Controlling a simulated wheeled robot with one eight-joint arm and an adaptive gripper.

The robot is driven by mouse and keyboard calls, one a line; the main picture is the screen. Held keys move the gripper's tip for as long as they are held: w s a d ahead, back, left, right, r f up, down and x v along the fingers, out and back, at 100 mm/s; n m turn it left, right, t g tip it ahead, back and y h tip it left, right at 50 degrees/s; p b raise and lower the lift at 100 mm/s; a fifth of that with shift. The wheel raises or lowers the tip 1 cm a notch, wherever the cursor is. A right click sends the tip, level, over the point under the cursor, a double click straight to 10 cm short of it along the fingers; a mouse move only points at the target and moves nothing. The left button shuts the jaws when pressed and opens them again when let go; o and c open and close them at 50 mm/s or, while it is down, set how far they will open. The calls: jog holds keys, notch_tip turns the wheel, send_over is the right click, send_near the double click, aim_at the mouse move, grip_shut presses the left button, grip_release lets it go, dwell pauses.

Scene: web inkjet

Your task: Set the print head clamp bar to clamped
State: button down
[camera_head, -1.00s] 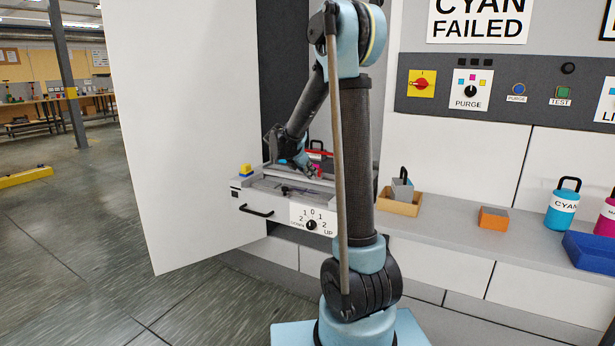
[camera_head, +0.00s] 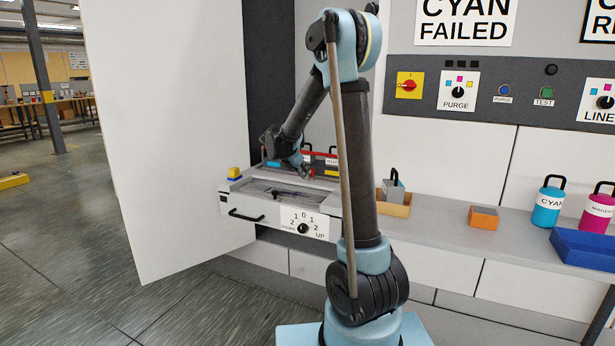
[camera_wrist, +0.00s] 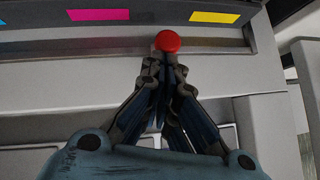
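A round red knob (camera_wrist: 167,41) shows in the wrist view, in front of a pale ledge below the colour-marked strip. It is probably the clamp bar's handle; the bar itself is not clearly seen. My gripper (camera_wrist: 164,66) has its fingers drawn together, with the tips right at the knob's near side. Whether they hold a stem under the knob is hidden. In the head view my gripper (camera_head: 297,160) is low over the back of the pulled-out print head drawer (camera_head: 240,199), too small there to read its grip.
A white door panel (camera_head: 160,120) stands open on the left. A dial plate (camera_head: 304,224) is on the drawer front.

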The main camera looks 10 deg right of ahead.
jog(key=shift+s, duration=0.1)
jog(key=shift+s+a, duration=0.2)
jog(key=shift+a, duration=0.05)
jog(key=s+a, duration=0.2)
jog(key=a, duration=0.1)
jog(key=shift+s+a+r, duration=0.1)
jog(key=shift+s+r, duration=0.3)
jog(key=v, duration=0.8)
jog(key=shift+r, duration=0.3)
jog(key=shift+s+a, duration=0.1)
jog(key=shift+s, duration=0.05)
